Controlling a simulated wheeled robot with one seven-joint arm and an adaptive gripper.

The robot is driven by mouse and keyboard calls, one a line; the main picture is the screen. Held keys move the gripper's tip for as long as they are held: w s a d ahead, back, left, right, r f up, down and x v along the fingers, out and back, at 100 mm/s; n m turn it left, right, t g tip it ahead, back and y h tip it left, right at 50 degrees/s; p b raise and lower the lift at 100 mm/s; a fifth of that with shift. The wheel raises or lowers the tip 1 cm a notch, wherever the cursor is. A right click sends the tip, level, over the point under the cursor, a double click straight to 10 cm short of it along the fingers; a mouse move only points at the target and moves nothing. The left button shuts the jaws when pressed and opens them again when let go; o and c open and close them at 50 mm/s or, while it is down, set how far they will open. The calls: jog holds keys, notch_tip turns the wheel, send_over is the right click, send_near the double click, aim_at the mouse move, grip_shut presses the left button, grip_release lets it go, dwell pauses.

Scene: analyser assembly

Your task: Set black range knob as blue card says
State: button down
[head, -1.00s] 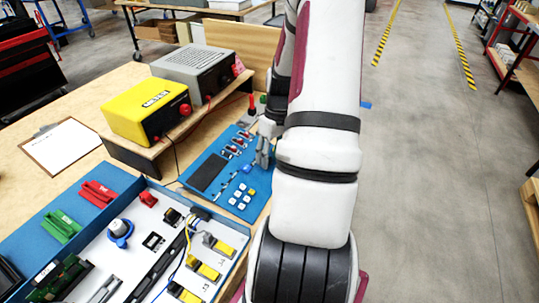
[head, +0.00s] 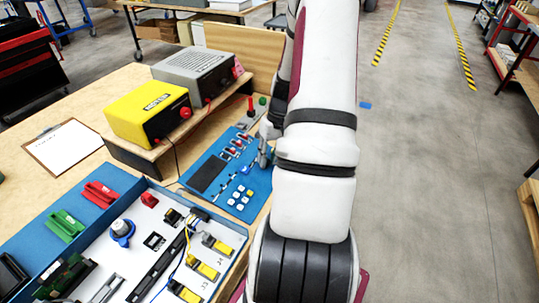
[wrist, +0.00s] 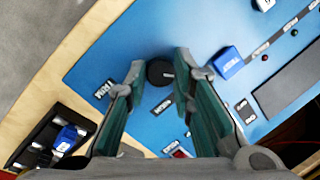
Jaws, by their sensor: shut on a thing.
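The black range knob (wrist: 159,72) sits on the blue panel in the wrist view, between the fingertips of my gripper (wrist: 160,75). The fingers are closed on its two sides. In the head view my gripper (head: 264,155) is at the right edge of the blue panel (head: 212,203), and my arm hides the knob.
A dark rack with a blue piece (wrist: 66,137) is at lower left in the wrist view. In the head view, a yellow meter (head: 150,108) and a grey unit (head: 195,70) stand on a shelf behind the panel. An open analyser tray (head: 130,262) is in front.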

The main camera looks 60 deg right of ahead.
jog(key=m+p, duration=0.1)
jog(key=m, duration=0.2)
jog(key=shift+s+m+t, duration=0.1)
jog(key=shift+m+t, duration=0.8)
jog(key=shift+m, duration=1.4)
jog(key=c, duration=1.4)
grip_release()
jog(key=v, duration=1.2)
